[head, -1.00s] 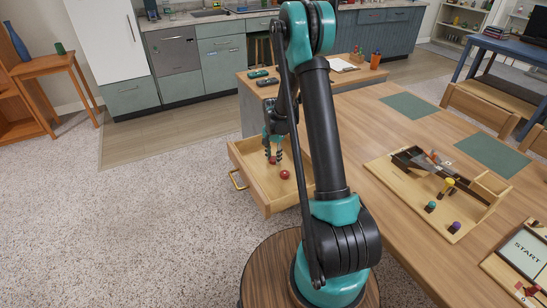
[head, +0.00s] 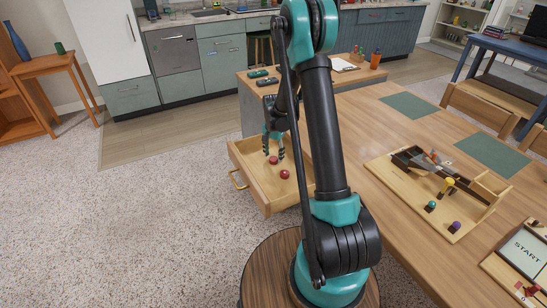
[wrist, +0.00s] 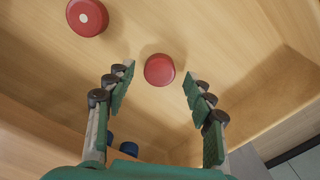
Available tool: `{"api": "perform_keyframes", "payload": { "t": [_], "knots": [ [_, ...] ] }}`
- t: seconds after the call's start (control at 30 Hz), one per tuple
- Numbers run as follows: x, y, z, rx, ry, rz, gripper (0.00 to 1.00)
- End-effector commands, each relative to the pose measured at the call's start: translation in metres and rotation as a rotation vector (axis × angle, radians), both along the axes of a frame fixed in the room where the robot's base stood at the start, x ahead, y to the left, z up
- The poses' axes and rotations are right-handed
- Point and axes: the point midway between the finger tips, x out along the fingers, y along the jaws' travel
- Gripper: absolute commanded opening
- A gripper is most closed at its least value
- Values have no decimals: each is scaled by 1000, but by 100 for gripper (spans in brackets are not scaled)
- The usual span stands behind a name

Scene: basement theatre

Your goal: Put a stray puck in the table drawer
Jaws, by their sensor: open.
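The table drawer (head: 262,198) is pulled out from the table's left end. Two red pucks lie in it: one (head: 285,174) nearer the front, and one (head: 273,160) below my gripper (head: 273,153). In the wrist view, my gripper (wrist: 158,68) is open, its fingers on either side of a red puck (wrist: 159,70) and apart from it. The other red puck, with a pale dot (wrist: 87,17), lies at upper left. Dark blue pieces (wrist: 129,148) show low in the wrist view, partly hidden by my gripper.
A wooden game board (head: 416,198) on the table (head: 375,125) holds a green-topped piece (head: 430,206), a purple-topped piece (head: 455,226) and a yellow one (head: 449,182). A START board (head: 524,252) lies at lower right. The floor left of the drawer is clear.

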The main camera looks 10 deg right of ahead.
Motion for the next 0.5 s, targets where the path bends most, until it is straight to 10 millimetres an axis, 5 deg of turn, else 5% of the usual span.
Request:
{"api": "perform_keyframes", "payload": {
  "t": [0.5],
  "knots": [
    [0,0,94,0,0,0,54]
  ]
}}
